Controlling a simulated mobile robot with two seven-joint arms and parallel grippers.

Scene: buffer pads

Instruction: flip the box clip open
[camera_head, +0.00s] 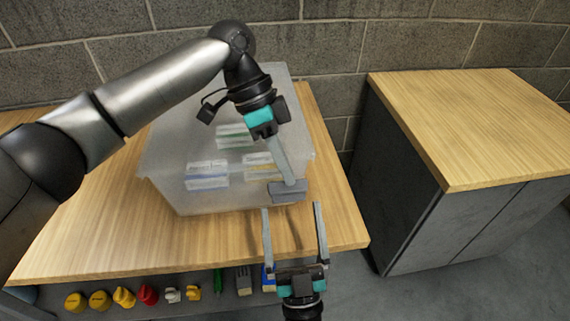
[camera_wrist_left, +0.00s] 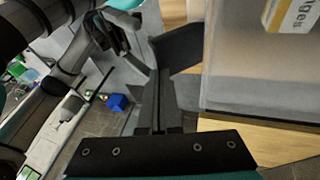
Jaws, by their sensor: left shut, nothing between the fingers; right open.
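A translucent lidded box (camera_head: 165,165) stands on the wooden table, with small labelled packs visible inside. Its grey clip (camera_head: 287,196) is at the lower right of the box and sticks outward. My left gripper (camera_head: 291,182) is shut and empty, its fingertips right at the clip; I cannot tell whether they touch it. In the left wrist view the box (camera_wrist_left: 255,85) fills the right side, and the shut fingers (camera_wrist_left: 160,75) reach up beside a dark flap, apparently the clip (camera_wrist_left: 180,48).
The wooden table (camera_head: 100,235) has bare room left of the box. Yellow, red and other small items (camera_head: 148,294) sit below its front edge. A wooden-topped cabinet (camera_head: 470,125) stands to the right, across a gap. A block wall is behind.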

